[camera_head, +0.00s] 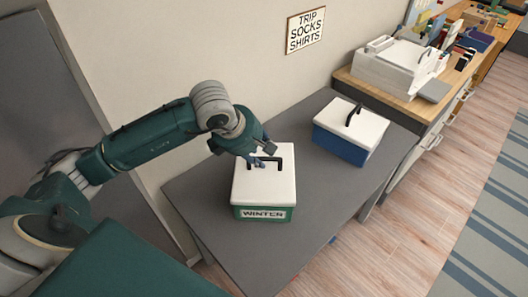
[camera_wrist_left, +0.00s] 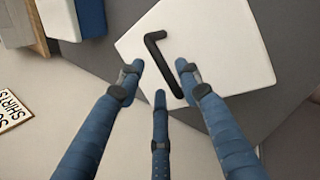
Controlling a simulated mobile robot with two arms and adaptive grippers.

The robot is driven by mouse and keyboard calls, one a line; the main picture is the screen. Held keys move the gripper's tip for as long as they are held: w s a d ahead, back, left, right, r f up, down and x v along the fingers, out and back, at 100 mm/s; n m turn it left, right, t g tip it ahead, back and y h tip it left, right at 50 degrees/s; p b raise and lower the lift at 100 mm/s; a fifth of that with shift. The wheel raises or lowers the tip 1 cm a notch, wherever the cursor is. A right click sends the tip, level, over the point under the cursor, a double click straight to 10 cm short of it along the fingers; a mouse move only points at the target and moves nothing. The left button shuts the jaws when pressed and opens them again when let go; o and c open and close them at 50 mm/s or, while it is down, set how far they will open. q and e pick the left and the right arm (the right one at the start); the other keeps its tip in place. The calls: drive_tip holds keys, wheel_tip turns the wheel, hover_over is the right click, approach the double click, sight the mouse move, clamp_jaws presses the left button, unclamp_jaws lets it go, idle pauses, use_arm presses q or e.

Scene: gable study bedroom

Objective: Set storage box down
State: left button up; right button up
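A green storage box (camera_head: 264,212) with a white lid and a "WINTER" label stands upright on the grey table (camera_head: 210,200). Its black handle (camera_wrist_left: 165,65) rises from the lid (camera_wrist_left: 225,45). My left gripper (camera_head: 264,158) is over this lid, right at the handle. In the left wrist view its blue fingers (camera_wrist_left: 158,78) are spread, with the handle just past and between their tips; I see no grip on it. A blue storage box (camera_head: 341,146) with a white lid and black handle stands further back on the same table. My right gripper is out of view.
A wooden desk (camera_head: 415,104) with a white bin-like unit (camera_head: 394,66) adjoins the table's far end. A "TRIP SOCKS SHIRTS" sign (camera_head: 306,30) hangs on the wall behind. Bare tabletop lies between the two boxes and along the front edge.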

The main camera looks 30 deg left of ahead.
use_arm(q)
drive_tip(key=p+v, duration=0.2)
drive_tip(key=v, duration=0.6)
drive_tip(key=shift+s, duration=0.2)
drive_tip(key=shift+r, duration=0.1)
